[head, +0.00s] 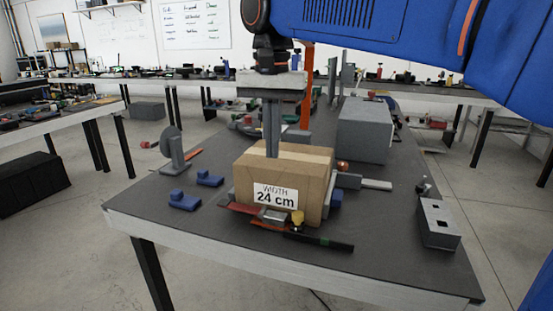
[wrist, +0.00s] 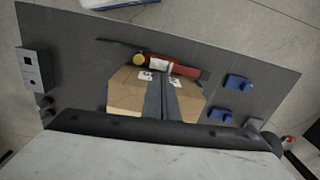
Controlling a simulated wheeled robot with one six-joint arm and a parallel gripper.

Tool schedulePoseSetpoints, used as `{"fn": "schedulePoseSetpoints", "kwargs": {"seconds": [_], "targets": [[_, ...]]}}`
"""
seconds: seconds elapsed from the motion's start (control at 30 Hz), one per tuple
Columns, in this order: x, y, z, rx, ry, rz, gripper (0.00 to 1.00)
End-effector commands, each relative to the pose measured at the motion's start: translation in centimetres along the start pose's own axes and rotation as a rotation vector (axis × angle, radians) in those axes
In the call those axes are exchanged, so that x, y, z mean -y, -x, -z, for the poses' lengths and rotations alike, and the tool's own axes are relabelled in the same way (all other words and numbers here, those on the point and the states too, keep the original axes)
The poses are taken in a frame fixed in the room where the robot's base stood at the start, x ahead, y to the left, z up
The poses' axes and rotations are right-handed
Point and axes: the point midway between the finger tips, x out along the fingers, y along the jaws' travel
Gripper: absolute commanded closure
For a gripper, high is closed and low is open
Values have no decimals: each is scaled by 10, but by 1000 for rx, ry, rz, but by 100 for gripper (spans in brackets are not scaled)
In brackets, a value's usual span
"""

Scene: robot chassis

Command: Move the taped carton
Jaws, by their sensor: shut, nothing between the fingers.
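The taped carton (head: 298,182) is a brown cardboard box with a lighter tape strip and a white label reading "WIDTH 24 cm". It stands upright on the dark work table (head: 180,220). My gripper (head: 272,155) points straight down at the carton's top, its two fingers shut together with nothing between them. The fingertips appear at or just above the top, left of its middle in the head view; I cannot tell whether they touch. In the wrist view the shut fingers (wrist: 168,100) cover the middle of the carton (wrist: 128,90).
Red and black tools (head: 325,240) lie against the carton's front. Blue pieces (head: 184,200) and a grey disc stand (head: 173,150) are at left. A large grey box (head: 364,130) stands behind right, a grey block (head: 438,223) at the right edge. The table's front left is clear.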

Motion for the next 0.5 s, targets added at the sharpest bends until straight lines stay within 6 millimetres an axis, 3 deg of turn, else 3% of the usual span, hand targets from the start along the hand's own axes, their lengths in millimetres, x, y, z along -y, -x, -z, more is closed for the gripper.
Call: {"fn": "schedulePoseSetpoints", "kwargs": {"seconds": [0.5], "targets": [[-1,-78,0,1,1,-1,100]]}}
